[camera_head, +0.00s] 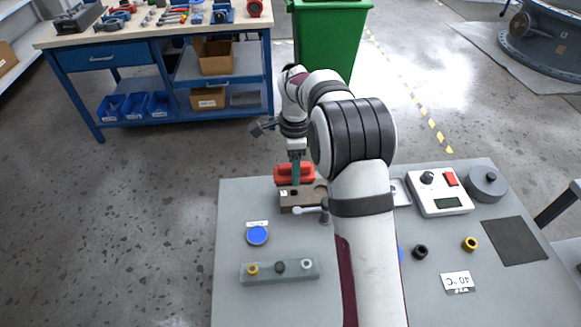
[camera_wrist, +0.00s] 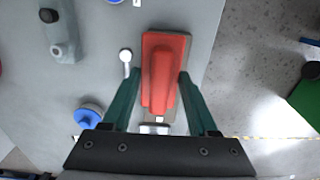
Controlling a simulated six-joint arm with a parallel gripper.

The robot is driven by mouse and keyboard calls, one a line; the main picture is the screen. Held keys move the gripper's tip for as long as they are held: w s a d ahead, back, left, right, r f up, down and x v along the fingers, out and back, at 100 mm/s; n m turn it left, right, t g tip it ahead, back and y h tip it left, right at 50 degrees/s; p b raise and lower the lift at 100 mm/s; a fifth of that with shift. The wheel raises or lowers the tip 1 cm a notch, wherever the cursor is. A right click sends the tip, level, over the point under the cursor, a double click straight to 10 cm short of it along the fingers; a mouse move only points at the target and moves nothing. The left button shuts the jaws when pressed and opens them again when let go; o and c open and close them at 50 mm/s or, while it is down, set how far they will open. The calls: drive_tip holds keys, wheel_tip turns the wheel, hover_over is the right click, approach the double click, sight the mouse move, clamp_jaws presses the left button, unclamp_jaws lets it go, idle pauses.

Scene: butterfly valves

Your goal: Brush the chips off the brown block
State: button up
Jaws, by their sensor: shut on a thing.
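The brown block (camera_head: 302,201) sits near the far edge of the grey table, with a metal lever beside its right end. A red brush (camera_head: 294,174) is directly above the block, and it also shows in the wrist view (camera_wrist: 160,80). My gripper (camera_head: 296,170) has its green fingers on both sides of the red brush and is shut on it. In the wrist view the brush covers most of the block below. The brush's underside and any contact with the block are hidden. I cannot make out chips on the block.
On the grey table (camera_head: 235,300), a blue disc (camera_head: 257,235) and a strip with rings (camera_head: 279,271) lie front left. A control box (camera_head: 440,205), round grey weight (camera_head: 486,186), dark mat (camera_head: 516,241) and loose rings (camera_head: 470,244) lie right. A green bin (camera_head: 328,45) stands beyond.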

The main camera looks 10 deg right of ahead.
drive_tip(key=c, duration=0.6)
drive_tip(key=shift+o, duration=0.2)
drive_tip(key=w+d, duration=0.2)
drive_tip(key=d, duration=1.2)
drive_tip(key=shift+s+a+f, duration=0.1)
drive_tip(key=shift+a+f, duration=0.05)
drive_tip(key=shift+f, duration=1.4)
drive_tip(key=shift+a+f, duration=0.15)
drive_tip(key=shift+f, duration=1.4)
drive_tip(key=shift+a+f, duration=0.45)
drive_tip(key=shift+f, duration=0.3)
drive_tip(key=shift+c, duration=0.6)
drive_tip(key=shift+a, duration=1.5)
drive_tip(key=shift+d, duration=1.8)
drive_tip(key=shift+s+d, duration=0.15)
drive_tip(key=shift+d, duration=0.05)
drive_tip(key=shift+s+a, duration=0.15)
drive_tip(key=shift+a, duration=1.9)
drive_tip(key=d, duration=0.4)
wheel_tip(320, 180, up, 8)
drive_tip(key=shift+r, duration=0.15)
